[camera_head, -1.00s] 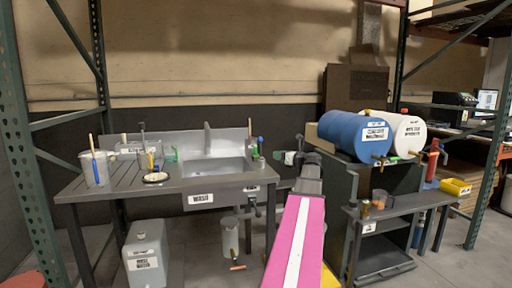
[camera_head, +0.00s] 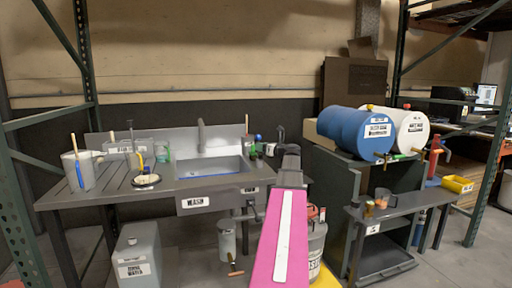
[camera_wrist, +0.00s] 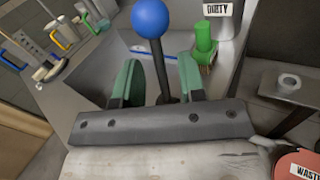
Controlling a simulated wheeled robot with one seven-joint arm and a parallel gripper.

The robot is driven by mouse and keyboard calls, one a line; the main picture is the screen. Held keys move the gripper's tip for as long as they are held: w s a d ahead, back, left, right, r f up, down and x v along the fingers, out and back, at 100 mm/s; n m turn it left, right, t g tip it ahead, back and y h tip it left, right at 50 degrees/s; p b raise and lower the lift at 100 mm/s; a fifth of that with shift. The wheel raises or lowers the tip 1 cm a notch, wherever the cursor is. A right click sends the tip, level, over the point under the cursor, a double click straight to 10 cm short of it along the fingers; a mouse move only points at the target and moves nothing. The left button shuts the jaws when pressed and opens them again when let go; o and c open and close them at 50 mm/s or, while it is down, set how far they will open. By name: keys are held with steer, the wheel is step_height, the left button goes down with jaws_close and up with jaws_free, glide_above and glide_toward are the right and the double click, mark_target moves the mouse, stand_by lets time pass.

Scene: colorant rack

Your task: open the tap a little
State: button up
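The sink (camera_head: 212,168) has a grey curved spout (camera_head: 201,135) at its back. A lever with a blue ball knob (camera_head: 258,138) stands near its back right corner. In the wrist view the blue ball (camera_wrist: 150,18) tops a dark upright stem (camera_wrist: 162,70). My gripper (camera_wrist: 160,75) is open, with one green finger on each side of the stem and the ball beyond the fingertips. I cannot tell whether either finger touches the stem. In the head view my arm reaches to the sink's right side, and the fingers are hard to make out.
A green block (camera_wrist: 204,40) and a cup labelled DIRTY (camera_wrist: 222,15) stand close right of the lever. A bucket with a red lid labelled WASTE (camera_wrist: 300,166) is below right. Blue (camera_head: 357,132) and white (camera_head: 409,131) drums sit on a rack at right. Several tools and containers crowd the left counter.

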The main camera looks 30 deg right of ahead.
steer(key=shift+x, duration=1.95)
jaws_close()
steer(key=shift+s+a+r+n+t+y, duration=0.2)
steer(key=shift+s+n+t+y, duration=0.3)
steer(key=shift+n+t, duration=0.2)
steer(key=shift+s+a+r+n+t+y, duration=0.15)
steer(key=shift+s+n+t+y, duration=0.25)
steer(key=shift+s+n+t, duration=0.3)
steer(key=shift+w+d, duration=0.1)
steer(key=shift+w, duration=0.05)
jaws_free()
steer(key=v, duration=1)
steer(key=shift+s+d+f, duration=0.1)
steer(key=shift+s+f, duration=0.05)
steer(key=shift+s, duration=0.2)
